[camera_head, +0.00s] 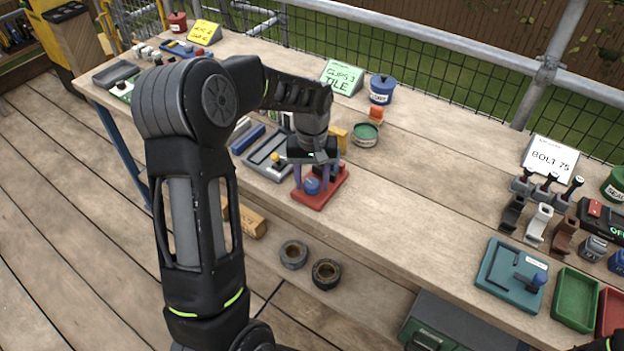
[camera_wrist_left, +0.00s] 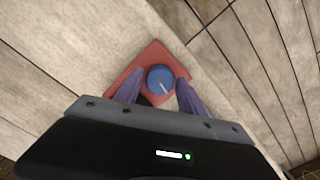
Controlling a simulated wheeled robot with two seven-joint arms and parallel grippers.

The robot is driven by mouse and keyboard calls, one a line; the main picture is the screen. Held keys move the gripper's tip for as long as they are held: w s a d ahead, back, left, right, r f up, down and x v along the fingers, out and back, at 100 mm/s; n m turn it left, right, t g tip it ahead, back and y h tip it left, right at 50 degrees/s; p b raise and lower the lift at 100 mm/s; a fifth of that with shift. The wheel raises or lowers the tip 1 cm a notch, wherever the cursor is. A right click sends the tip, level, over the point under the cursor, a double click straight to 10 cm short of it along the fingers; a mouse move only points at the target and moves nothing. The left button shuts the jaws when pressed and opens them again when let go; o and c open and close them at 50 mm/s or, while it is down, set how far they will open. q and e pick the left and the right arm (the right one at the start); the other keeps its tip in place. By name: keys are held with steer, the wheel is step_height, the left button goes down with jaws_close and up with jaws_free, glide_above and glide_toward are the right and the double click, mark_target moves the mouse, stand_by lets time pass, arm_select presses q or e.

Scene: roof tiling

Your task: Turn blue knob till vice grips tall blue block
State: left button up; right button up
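A blue knob (camera_head: 312,186) sits on a red base (camera_head: 325,192) near the bench's front edge. In the left wrist view the knob (camera_wrist_left: 160,79) is round with a pale pointer line, on the red base (camera_wrist_left: 128,75). My left gripper (camera_head: 311,178) points down over the base, its purple fingers apart. In the left wrist view the gripper (camera_wrist_left: 160,92) has one finger on each side of the knob; I cannot tell whether they touch it.
A grey tray (camera_head: 262,152) and a blue bar (camera_head: 248,139) lie left of the base. A green tin (camera_head: 365,135) stands behind it. A teal plate (camera_head: 500,272) with a blue piece lies far right. The bench between is clear.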

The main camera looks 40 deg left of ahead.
mark_target(312, 183)
arm_select(q)
steer(key=shift+r, duration=0.1)
step_height(312, 183, up, 8)
steer(key=shift+f+b, duration=0.15)
steer(key=shift+b, duration=0.3)
stand_by(0.6)
